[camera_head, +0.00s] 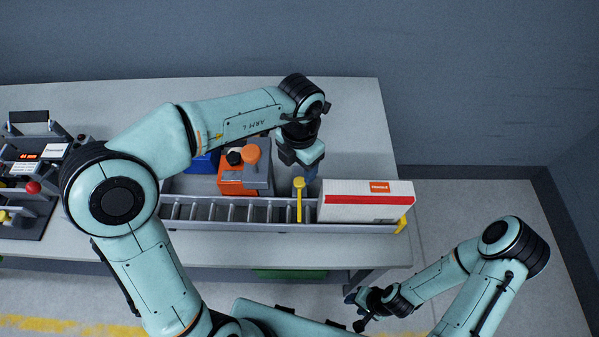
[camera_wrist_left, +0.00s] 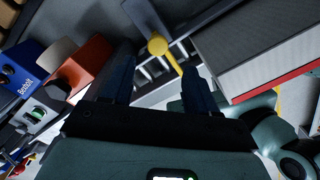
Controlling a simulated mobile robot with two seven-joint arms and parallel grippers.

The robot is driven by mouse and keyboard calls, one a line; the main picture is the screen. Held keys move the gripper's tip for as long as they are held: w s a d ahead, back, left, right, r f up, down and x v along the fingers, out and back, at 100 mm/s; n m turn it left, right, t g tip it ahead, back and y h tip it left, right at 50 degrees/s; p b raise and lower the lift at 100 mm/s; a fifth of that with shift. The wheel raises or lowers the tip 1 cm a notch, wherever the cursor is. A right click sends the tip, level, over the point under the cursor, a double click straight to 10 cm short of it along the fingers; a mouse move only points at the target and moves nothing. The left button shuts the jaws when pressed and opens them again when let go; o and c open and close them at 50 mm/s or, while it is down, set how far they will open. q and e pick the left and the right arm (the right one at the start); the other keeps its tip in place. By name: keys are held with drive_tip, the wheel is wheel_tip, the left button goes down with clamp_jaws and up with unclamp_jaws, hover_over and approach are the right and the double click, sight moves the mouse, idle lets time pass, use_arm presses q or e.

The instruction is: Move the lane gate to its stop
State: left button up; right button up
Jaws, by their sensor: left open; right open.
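The lane gate is probably the yellow bar with a round knob (camera_head: 299,187) standing across the slotted grey lane (camera_head: 235,223). It also shows as a yellow knob and bar (camera_wrist_left: 158,46) in the left wrist view. My left gripper (camera_head: 306,172) is open just behind and above the yellow knob. In the left wrist view the knob appears ahead of and between my spread left fingers (camera_wrist_left: 160,82); no contact shows. My right gripper (camera_head: 357,308) is open and empty, off the table's front edge.
An orange-and-grey block (camera_head: 240,178) and a blue box (camera_head: 203,163) stand behind the lane. A control device (camera_head: 35,165) is at far left. The table's back right is clear.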

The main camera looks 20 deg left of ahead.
use_arm(q)
wheel_tip(320, 180, up, 7)
drive_tip(key=p, duration=0.1)
drive_tip(key=shift+f, duration=0.15)
idle(0.5)
